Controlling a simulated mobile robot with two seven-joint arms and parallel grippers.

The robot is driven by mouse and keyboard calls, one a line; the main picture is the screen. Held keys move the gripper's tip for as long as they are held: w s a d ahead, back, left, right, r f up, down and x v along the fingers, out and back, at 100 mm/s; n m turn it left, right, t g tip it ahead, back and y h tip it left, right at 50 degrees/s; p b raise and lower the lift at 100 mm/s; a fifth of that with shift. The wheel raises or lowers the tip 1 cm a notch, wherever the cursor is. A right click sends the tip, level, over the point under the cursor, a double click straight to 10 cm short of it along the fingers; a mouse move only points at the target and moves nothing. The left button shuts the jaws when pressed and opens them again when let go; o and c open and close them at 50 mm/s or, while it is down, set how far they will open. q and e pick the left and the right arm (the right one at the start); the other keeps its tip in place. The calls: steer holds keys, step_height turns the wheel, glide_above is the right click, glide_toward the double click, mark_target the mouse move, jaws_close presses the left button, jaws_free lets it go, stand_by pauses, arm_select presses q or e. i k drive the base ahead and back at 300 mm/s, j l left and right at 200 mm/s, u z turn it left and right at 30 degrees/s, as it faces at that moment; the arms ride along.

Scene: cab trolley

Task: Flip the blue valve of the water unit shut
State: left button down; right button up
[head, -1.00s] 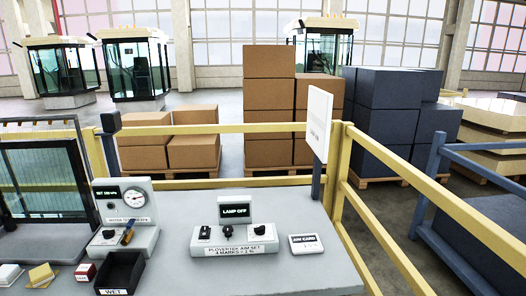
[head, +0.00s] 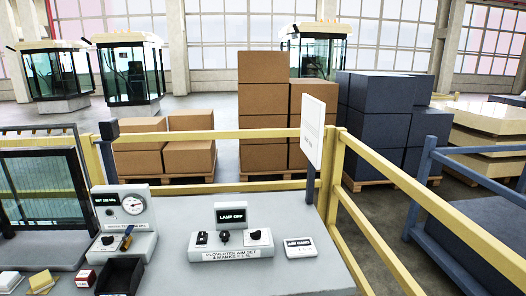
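The water unit (head: 140,248) is a grey box at the left of the grey bench. Its upright back carries a round gauge (head: 133,204) and a small display reading about "SET 230 kPa". Neither of my grippers is in the head view.
A black bin (head: 119,278) stands in front of the unit, with a red-and-white box (head: 86,278) and sponge-like blocks to its left. The lamp aim set (head: 231,246), reading "LAMP OFF", and an aim card (head: 300,249) lie to the right. Yellow rails (head: 250,134) border the bench.

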mark_target(129, 228)
steer(key=i+j+u, duration=0.1)
steer(key=j+u, duration=0.15)
steer(key=i+j+u, duration=0.2)
steer(key=j, duration=0.15)
steer(key=i+j+u, duration=0.25)
steer(key=k+j, duration=0.05)
steer(key=k, duration=0.05)
